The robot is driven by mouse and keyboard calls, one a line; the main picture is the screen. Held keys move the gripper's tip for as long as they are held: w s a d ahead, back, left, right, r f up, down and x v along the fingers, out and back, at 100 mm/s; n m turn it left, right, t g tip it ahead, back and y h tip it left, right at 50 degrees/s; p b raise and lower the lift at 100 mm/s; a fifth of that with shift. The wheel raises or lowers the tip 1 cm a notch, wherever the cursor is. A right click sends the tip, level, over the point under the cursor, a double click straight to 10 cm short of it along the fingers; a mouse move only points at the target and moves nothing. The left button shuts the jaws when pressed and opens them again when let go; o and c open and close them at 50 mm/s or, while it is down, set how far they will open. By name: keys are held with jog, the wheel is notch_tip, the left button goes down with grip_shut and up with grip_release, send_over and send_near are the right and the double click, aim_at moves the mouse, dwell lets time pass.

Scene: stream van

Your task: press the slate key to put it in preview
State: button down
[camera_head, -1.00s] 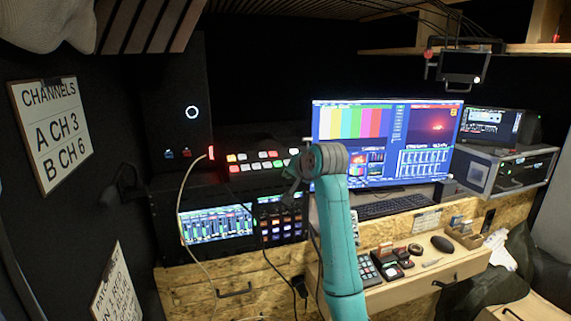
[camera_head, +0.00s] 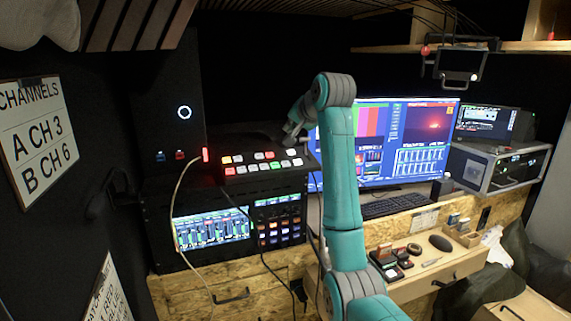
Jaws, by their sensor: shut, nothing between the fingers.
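The switcher panel (camera_head: 262,178) sits on top of the rack at the middle left of the head view. It carries two rows of lit keys, mostly white, with a few red, orange and green ones. Key labels are too small to read, so I cannot tell which is the slate key. My gripper (camera_head: 286,140) is small and dark, shut and empty. It is at the panel's right rear, over or just behind the right end of the upper key row. I cannot tell whether it touches a key. A large monitor (camera_head: 420,128) behind my arm shows colour bars and a red picture.
Below the panel are a rack screen (camera_head: 212,228) and a block of lit buttons (camera_head: 279,224). A pale cable (camera_head: 178,192) hangs at the panel's left. A keyboard (camera_head: 395,204) and a wooden desk (camera_head: 440,275) with small devices lie to the right. A camera-like unit (camera_head: 460,63) hangs overhead.

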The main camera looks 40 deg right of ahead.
jog(key=shift+w+d+f, duration=0.1)
jog(key=shift+w+f, duration=0.25)
jog(key=shift+f, duration=1.1)
jog(key=shift+w+d+f, duration=0.1)
jog(key=shift+w+f, duration=0.2)
jog(key=shift+f, duration=1.1)
jog(key=shift+w+d+f, duration=0.1)
jog(key=shift+w+f, duration=0.25)
jog(key=shift+f, duration=1.1)
jog(key=shift+f, duration=0.15)
jog(key=shift+w+f, duration=0.1)
jog(key=shift+f, duration=0.1)
jog(key=shift+w+f, duration=0.1)
jog(key=shift+f, duration=0.35)
jog(key=shift+r, duration=0.15)
jog(key=shift+s+r, duration=0.2)
jog(key=shift+r, duration=0.5)
jog(key=shift+r, duration=0.15)
jog(key=shift+s+a+r, duration=0.1)
jog(key=shift+s+r, duration=0.1)
jog(key=shift+r, duration=0.55)
jog(key=shift+s+a+r, duration=0.1)
jog(key=shift+s+r, duration=0.05)
jog(key=shift+r, duration=0.65)
jog(key=shift+s+r, duration=0.2)
jog(key=shift+r, duration=0.55)
